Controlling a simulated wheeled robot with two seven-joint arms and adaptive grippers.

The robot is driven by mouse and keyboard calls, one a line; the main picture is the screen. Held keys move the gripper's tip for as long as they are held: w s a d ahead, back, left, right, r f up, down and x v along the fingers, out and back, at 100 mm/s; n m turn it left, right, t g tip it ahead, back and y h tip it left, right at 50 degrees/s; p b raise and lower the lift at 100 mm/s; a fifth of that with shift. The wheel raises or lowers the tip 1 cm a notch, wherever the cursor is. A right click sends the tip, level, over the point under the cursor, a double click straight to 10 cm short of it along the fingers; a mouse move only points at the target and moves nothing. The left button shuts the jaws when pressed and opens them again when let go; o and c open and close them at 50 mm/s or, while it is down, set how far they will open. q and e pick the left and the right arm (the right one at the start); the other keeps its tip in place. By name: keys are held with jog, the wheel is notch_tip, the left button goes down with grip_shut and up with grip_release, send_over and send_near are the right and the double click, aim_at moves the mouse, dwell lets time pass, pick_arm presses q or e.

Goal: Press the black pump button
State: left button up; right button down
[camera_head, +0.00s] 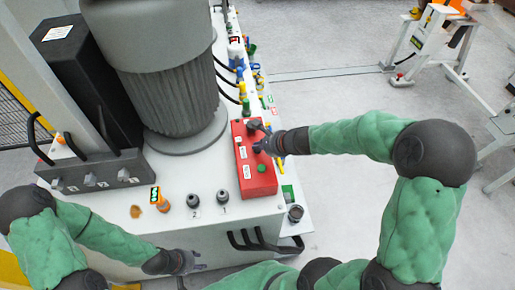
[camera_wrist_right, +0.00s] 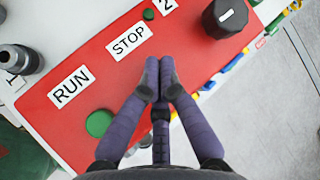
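A red control box (camera_head: 243,160) with RUN and STOP labels sits on the white machine top; it also fills much of the right wrist view (camera_wrist_right: 70,150). It carries a green button (camera_wrist_right: 98,123) and a black knob (camera_wrist_right: 225,17) with a white line. Two black round buttons stand on the white top, marked 2 (camera_head: 192,201) and 1 (camera_head: 222,196). I cannot tell which black control is the pump button. My right gripper (camera_wrist_right: 158,72) is over the red box, fingertips together and empty. My left gripper (camera_head: 198,260) is low at the machine's front edge; its opening is unclear.
A large grey motor (camera_head: 180,100) stands behind the buttons. An orange device (camera_head: 159,200) with a green display stands left of button 2. Colored fittings (camera_head: 245,85) and black hoses line the right side. Black handles (camera_head: 255,240) stick out at front.

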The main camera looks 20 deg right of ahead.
jog(key=shift+r, duration=0.1)
dwell(0.3)
jog(key=shift+r+p, duration=0.75)
notch_tip(320, 180, up, 5)
jog(key=p, duration=0.4)
dwell(0.9)
